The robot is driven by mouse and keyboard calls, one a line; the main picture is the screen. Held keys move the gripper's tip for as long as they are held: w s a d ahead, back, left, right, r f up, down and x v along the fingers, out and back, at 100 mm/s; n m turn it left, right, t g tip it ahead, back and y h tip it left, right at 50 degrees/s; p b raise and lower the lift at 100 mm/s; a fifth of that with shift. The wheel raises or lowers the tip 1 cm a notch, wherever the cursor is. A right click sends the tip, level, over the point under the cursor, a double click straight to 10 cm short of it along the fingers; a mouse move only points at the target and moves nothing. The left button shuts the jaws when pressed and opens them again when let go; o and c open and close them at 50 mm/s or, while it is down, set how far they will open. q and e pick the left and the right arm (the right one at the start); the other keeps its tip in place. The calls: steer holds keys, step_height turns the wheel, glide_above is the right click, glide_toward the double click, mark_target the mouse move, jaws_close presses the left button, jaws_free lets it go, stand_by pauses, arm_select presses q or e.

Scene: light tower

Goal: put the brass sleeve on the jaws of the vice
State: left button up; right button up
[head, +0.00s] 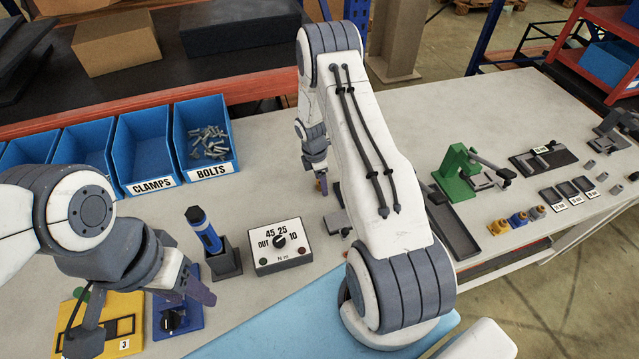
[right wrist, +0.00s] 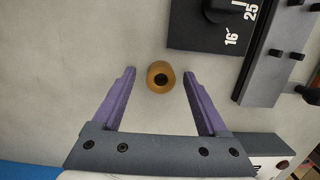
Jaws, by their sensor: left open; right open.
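The brass sleeve (right wrist: 160,76) stands on the pale bench in the right wrist view, seen from above as a ring with a dark bore. My right gripper (right wrist: 159,74) is open, with one purple finger on each side of the sleeve and a gap on both sides. In the head view, my right gripper (head: 322,185) points down at the bench and my arm hides much around it. My left gripper (head: 190,284) is open at the lower left, over the blue block with a black knob (head: 178,315). I cannot tell for certain which fixture is the vice.
In the right wrist view, a dark plate marked 16 and 25 (right wrist: 210,38) and a grey rail fixture (right wrist: 268,75) lie close right of the sleeve. A dial box (head: 281,252) and a blue driver in its holder (head: 205,232) stand between my arms. Blue bins (head: 205,140) line the back.

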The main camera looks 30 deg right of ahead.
jaws_close()
